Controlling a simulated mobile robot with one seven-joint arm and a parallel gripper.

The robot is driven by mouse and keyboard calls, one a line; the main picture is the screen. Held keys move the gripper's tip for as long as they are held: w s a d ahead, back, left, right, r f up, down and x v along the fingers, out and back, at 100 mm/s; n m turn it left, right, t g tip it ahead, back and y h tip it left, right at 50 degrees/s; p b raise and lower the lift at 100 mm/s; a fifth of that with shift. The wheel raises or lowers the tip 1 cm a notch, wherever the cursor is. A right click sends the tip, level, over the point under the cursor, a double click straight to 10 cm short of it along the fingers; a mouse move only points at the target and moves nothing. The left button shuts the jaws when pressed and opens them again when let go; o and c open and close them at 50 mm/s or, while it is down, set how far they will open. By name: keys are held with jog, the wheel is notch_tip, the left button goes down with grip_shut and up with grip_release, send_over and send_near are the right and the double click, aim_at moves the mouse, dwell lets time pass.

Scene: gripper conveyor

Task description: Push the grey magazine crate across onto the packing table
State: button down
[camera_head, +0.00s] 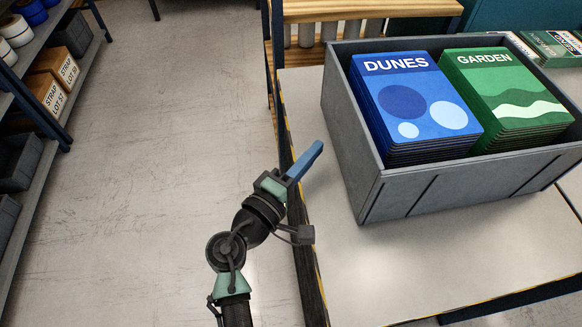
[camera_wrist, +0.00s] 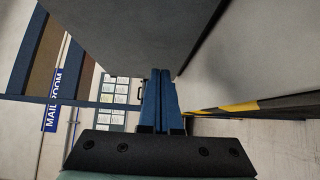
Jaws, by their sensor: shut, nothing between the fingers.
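The grey magazine crate (camera_head: 425,196) stands on a light-grey table top (camera_head: 385,265) at the right in the head view. It holds two stacks, blue "DUNES" magazines (camera_head: 408,95) and green "GARDEN" magazines (camera_head: 505,88). My gripper (camera_head: 318,146) has its blue fingers shut and empty. In the wrist view my shut fingers (camera_wrist: 161,75) point toward a large grey surface (camera_wrist: 130,30), which looks like the crate's side. I cannot tell which table is the packing table.
A yellow-black striped edge (camera_head: 300,190) runs along the table's left side. A seam crosses the surface at the right, with more magazines (camera_head: 553,45) at the back right. A wooden-topped bench (camera_head: 360,8) stands behind. Shelves (camera_head: 40,110) line the left. The floor between is clear.

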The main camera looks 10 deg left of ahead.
jog(key=shift+w+d, duration=0.2)
jog(key=shift+d, duration=0.45)
jog(key=shift+w+d, duration=0.15)
jog(key=shift+d, duration=0.5)
jog(key=shift+d, duration=0.1)
